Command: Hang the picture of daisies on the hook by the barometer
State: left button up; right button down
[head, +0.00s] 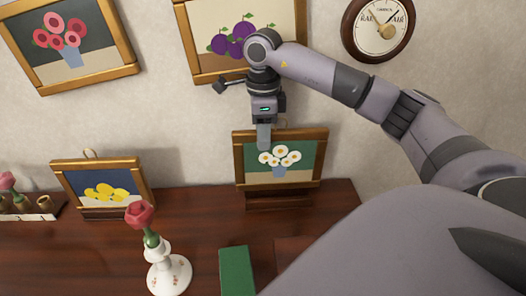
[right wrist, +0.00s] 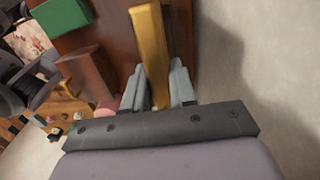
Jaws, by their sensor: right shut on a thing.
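The picture of daisies (head: 305,172) has a gold-brown frame and white flowers on green. It is upright at the back of the wooden shelf, just above or on a small wooden stand (head: 280,203); I cannot tell if they touch. My right gripper (head: 264,138) comes down from above and is shut on the frame's top edge, left of its middle. In the right wrist view the gold frame bar (right wrist: 150,50) runs between the two fingers (right wrist: 158,88). The round barometer (head: 380,28) hangs on the wall at upper right. I see no bare hook. My left gripper is out of view.
A plum picture (head: 205,45) and a pink-flower picture (head: 82,72) hang on the wall. A lemon picture (head: 80,175) stands on the shelf (head: 85,255) at left. A rose in a white holder (head: 170,272) and a green book (head: 237,272) are in front.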

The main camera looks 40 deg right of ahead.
notch_tip(320, 180, down, 4)
jog(key=shift+f+p, duration=0.25)
jog(key=shift+p, duration=0.15)
jog(key=shift+f, duration=0.1)
jog(key=shift+f, duration=0.25)
jog(key=c, duration=0.9)
grip_release()
jog(key=shift+r, duration=0.1)
jog(key=shift+b, duration=0.3)
jog(key=r, duration=0.4)
jog(key=r+b, duration=0.1)
jog(key=r, duration=0.2)
jog(key=shift+s+a, duration=0.2)
jog(key=shift+s, duration=0.05)
jog(key=shift+s, duration=0.1)
